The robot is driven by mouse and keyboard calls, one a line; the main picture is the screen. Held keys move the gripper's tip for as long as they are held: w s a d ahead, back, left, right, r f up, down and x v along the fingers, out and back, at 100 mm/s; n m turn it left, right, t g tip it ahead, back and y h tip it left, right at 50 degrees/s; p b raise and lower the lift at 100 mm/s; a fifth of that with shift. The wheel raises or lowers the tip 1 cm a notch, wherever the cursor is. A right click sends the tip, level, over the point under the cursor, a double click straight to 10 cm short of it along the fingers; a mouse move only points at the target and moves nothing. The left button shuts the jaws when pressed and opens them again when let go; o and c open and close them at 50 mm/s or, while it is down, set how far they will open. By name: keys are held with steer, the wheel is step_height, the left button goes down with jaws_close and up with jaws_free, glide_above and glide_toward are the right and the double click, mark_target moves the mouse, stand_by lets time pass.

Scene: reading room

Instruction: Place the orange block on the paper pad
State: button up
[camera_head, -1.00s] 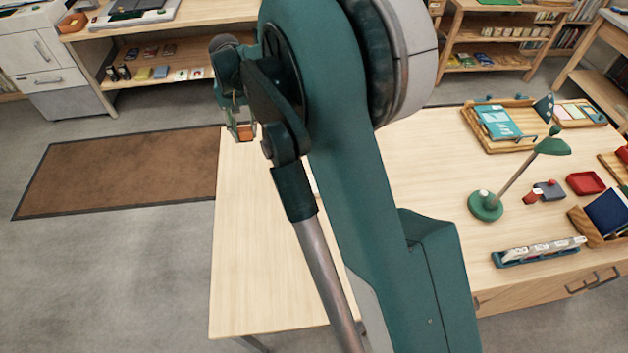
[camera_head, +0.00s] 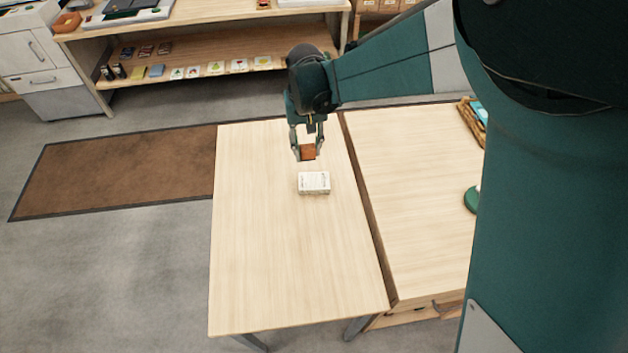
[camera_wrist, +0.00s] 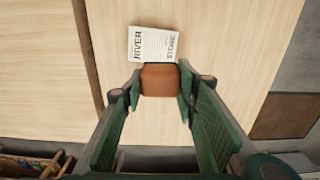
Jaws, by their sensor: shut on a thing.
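The orange block (camera_head: 308,152) is held between the fingers of my gripper (camera_head: 307,150), above the light wooden table. In the wrist view the block (camera_wrist: 160,80) sits between both green fingertips of my gripper (camera_wrist: 160,85). The paper pad (camera_head: 314,183) is white with printed lettering and lies flat on the table, a little nearer the camera than the block in the head view. In the wrist view the pad (camera_wrist: 152,45) shows just beyond the block, which appears to cover a bit of its edge. The block looks raised clear of the pad.
The narrow table (camera_head: 270,240) is otherwise bare around the pad. A wider desk (camera_head: 415,200) adjoins it on the right, with a green lamp base (camera_head: 471,200) and a tray (camera_head: 473,122) partly hidden by my arm. A brown mat (camera_head: 120,175) lies on the floor at left.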

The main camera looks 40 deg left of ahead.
steer(key=shift+s+d, duration=0.1)
steer(key=shift+d, duration=1.2)
glide_above(314, 180)
steer(key=shift+f+b, duration=0.35)
steer(key=shift+f, duration=2.7)
steer(key=shift+f, duration=0.1)
steer(key=shift+f, duration=1.8)
steer(key=shift+f+b, duration=0.15)
steer(key=shift+b, duration=0.2)
steer(key=o, duration=0.9)
steer(key=shift+r, duration=0.2)
